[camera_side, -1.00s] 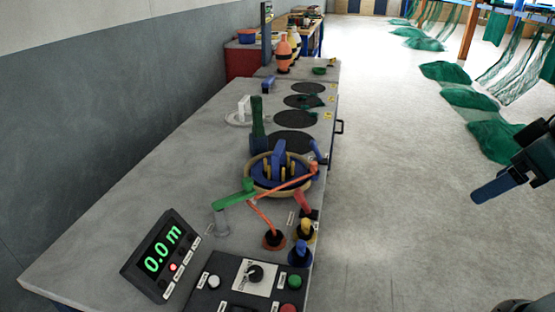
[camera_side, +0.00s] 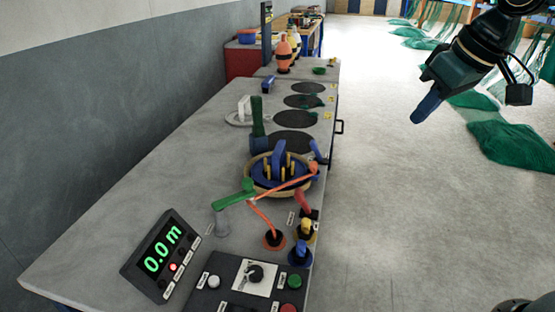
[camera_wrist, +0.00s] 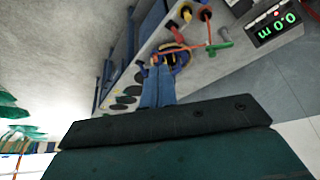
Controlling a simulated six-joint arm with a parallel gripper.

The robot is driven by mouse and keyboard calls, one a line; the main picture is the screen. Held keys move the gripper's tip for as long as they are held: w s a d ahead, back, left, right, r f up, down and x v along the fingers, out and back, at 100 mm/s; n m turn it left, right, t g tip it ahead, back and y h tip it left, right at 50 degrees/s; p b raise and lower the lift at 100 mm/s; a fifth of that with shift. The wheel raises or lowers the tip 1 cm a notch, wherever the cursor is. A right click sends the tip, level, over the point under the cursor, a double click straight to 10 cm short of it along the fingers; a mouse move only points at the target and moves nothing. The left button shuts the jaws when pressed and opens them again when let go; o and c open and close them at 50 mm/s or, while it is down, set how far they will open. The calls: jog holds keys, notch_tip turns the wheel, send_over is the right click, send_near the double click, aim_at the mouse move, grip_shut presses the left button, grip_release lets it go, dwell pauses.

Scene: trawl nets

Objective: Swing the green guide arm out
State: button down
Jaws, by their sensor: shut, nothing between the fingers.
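The green guide arm (camera_side: 234,198) sits on a pale post (camera_side: 221,224) on the bench, left of a round blue-and-tan drum (camera_side: 277,175). Its far end is close to the drum's near rim. An orange line runs by that end, up to the drum's right side and down to a dark base on the bench. The guide arm also shows in the wrist view (camera_wrist: 221,39). My gripper (camera_side: 418,117) has blue fingers closed together and empty. It hangs over the floor to the right of the bench, well apart from the guide arm. The fingers also show in the wrist view (camera_wrist: 156,88).
A display reading 0.0 m (camera_side: 160,255) and a control box (camera_side: 248,283) stand at the bench's near end. Red, yellow and blue levers (camera_side: 303,235) line its right edge. Dark round discs (camera_side: 296,118) lie beyond the drum. The floor on the right is open, with green nets (camera_side: 510,145) farther off.

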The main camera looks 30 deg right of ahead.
jog(key=w+a, duration=0.3)
jog(key=w, duration=0.6)
jog(key=n+g, duration=0.1)
jog(key=n, duration=0.1)
send_over(234, 197)
jog(key=w+d, duration=0.3)
jog(key=d, duration=0.1)
notch_tip(234, 197, down, 13)
jog(key=shift+a+r+y, duration=0.15)
jog(key=shift+a+y, duration=0.1)
jog(key=shift+y, duration=0.05)
notch_tip(234, 197, down, 10)
jog(key=shift+s+r, duration=0.2)
jog(key=shift+s, duration=0.1)
jog(key=shift+d, duration=0.1)
